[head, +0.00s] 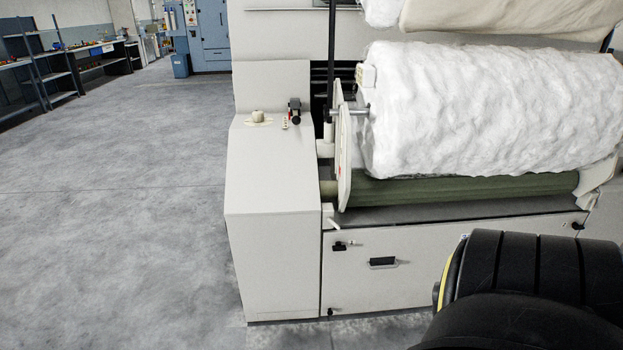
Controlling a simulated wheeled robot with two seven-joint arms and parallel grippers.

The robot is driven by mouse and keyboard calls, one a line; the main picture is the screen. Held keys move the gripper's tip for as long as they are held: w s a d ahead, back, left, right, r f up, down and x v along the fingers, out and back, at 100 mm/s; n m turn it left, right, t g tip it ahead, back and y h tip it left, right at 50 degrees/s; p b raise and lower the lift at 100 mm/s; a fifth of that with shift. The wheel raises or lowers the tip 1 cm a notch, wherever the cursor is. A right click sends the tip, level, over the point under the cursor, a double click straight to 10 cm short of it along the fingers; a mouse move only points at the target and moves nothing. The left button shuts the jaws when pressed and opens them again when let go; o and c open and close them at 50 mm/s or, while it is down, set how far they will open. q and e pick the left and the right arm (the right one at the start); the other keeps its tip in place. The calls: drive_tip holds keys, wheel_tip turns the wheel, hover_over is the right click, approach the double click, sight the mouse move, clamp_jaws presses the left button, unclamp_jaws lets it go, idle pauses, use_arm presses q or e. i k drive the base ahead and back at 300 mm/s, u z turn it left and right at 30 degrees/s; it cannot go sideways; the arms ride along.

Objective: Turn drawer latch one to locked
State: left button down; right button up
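A pale drawer front (445,268) is set low in the carding machine, below the big white fibre roll. A small dark latch (340,246) with a short light lever pointing right is at its upper left. Another small dark latch (578,226) is at its upper right, partly lost at this size. I see no label showing which is latch one, and I cannot tell whether either is locked. A dark recessed handle (383,263) lies right of the left latch. Neither of my grippers is in view.
A dark, banded part of my own arm covers the lower right and hides some of the drawer front. A cream cabinet (272,240) with a knob (258,116) stands left of the drawer. The fibre roll (490,110) overhangs above. The grey floor at left is clear.

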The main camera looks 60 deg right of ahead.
sight(337, 247)
drive_tip(key=z, duration=0.6)
drive_tip(key=i, duration=1.1)
drive_tip(key=z, duration=0.95)
